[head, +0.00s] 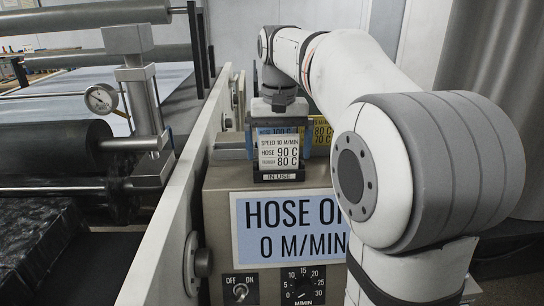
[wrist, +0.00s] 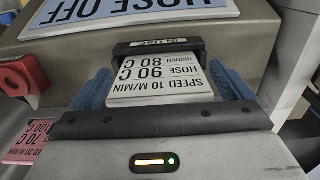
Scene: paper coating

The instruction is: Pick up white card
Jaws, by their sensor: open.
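The white card (head: 279,150) with black print reading speed 10 m/min, hose 90 C, trough 80 C stands in a black holder labelled "IN USE" (head: 279,176) on top of the machine box. It also shows in the wrist view (wrist: 160,82), upside down, with the holder (wrist: 156,46) at its far end. My gripper (head: 277,134) is open at the card. In the wrist view, its blue fingers (wrist: 160,80) lie on either side of the card, with a gap visible on each side. The near end of the card meets the gripper's dark edge, where contact cannot be judged.
A yellow card (head: 322,133) and a blue card stand behind the white one. A red card (wrist: 27,142) and a red part (wrist: 22,78) show at left in the wrist view. A "HOSE OFF" sign (head: 285,228) is on the box front; a pale machine wall (head: 185,200) runs along its left.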

